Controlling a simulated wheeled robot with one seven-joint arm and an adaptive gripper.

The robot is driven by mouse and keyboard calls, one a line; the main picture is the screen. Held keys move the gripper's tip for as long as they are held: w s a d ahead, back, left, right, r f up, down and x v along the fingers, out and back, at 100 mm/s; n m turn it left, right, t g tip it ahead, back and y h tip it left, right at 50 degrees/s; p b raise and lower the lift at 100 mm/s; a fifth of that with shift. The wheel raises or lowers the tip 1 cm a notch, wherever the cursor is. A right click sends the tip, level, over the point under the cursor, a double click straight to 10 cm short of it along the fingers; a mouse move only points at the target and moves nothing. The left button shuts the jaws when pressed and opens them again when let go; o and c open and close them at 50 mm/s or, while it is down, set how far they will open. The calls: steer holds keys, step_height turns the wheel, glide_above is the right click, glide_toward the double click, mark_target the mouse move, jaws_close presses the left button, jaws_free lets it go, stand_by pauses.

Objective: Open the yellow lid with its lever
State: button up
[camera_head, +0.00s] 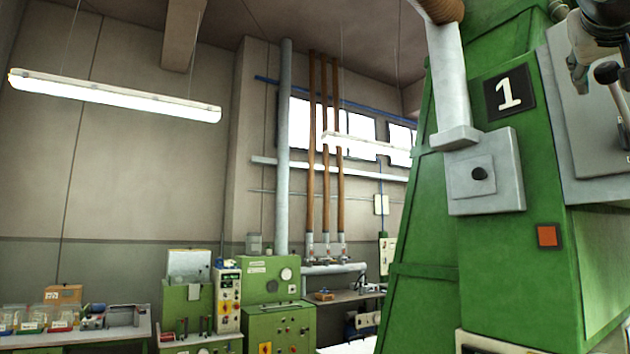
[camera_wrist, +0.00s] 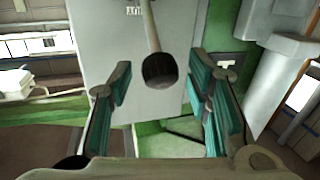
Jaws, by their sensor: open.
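My gripper (camera_wrist: 160,92) is open in the wrist view, with teal finger pads left and right. A lever (camera_wrist: 152,28) with a dark round knob (camera_wrist: 160,70) shows between the fingers, with a gap on both sides. Behind it is a pale grey panel (camera_wrist: 105,65). In the head view my gripper (camera_head: 590,62) is at the top right edge, partly cut off, close to the lever's dark knob (camera_head: 607,72). The lever is on a grey plate (camera_head: 592,150) on the green machine. I cannot make out a yellow lid in either view.
The green machine (camera_head: 510,260), marked 1, fills the right side. A grey box with a pipe (camera_head: 490,180) juts from it left of the lever. A workbench (camera_head: 100,333) and green cabinets (camera_head: 275,320) stand far off to the left.

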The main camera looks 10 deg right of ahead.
steer(key=shift+w+d, duration=0.45)
steer(key=shift+d, duration=0.15)
jaws_close()
